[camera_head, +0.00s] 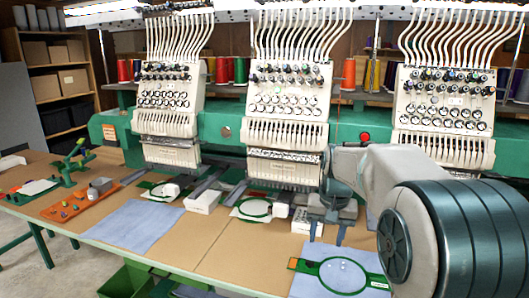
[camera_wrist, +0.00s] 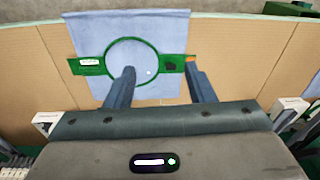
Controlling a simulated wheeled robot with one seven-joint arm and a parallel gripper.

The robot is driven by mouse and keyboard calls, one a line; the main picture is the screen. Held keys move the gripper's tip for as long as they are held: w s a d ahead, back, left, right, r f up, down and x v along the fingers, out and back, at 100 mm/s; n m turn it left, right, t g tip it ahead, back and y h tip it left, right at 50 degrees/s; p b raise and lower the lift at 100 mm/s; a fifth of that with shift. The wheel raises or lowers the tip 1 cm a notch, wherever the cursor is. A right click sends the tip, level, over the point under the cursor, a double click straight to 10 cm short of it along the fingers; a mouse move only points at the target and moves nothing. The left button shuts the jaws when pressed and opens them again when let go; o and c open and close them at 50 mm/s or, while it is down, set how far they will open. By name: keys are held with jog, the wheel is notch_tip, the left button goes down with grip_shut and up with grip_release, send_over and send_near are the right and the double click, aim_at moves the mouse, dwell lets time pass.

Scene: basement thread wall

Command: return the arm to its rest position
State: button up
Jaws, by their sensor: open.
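My gripper (camera_head: 327,232) is in the head view at the right of the table, fingers pointing down and apart, with nothing between them. It hangs above and behind a green embroidery hoop (camera_head: 318,268) that lies on a light blue cloth (camera_head: 302,285). In the wrist view my gripper (camera_wrist: 160,88) shows its two dark fingers spread in front of the hoop (camera_wrist: 109,50) and cloth (camera_wrist: 150,20). My arm covers part of the machine and table at the right in the head view.
A multi-head embroidery machine (camera_head: 225,130) stands along the back of the table (camera_head: 195,245). White boxes (camera_head: 203,202) sit below its heads. Another blue cloth (camera_head: 135,225) and an orange tray (camera_head: 75,205) lie to the left. Bare table shows between the cloths.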

jog(key=s+f+n+t, duration=0.1)
jog(key=s+f, duration=0.3)
jog(key=s, duration=2)
jog(key=shift+a+n+t, duration=0.35)
jog(key=shift+n+t, duration=0.05)
jog(key=shift+n, duration=0.4)
jog(key=shift+f, duration=0.1)
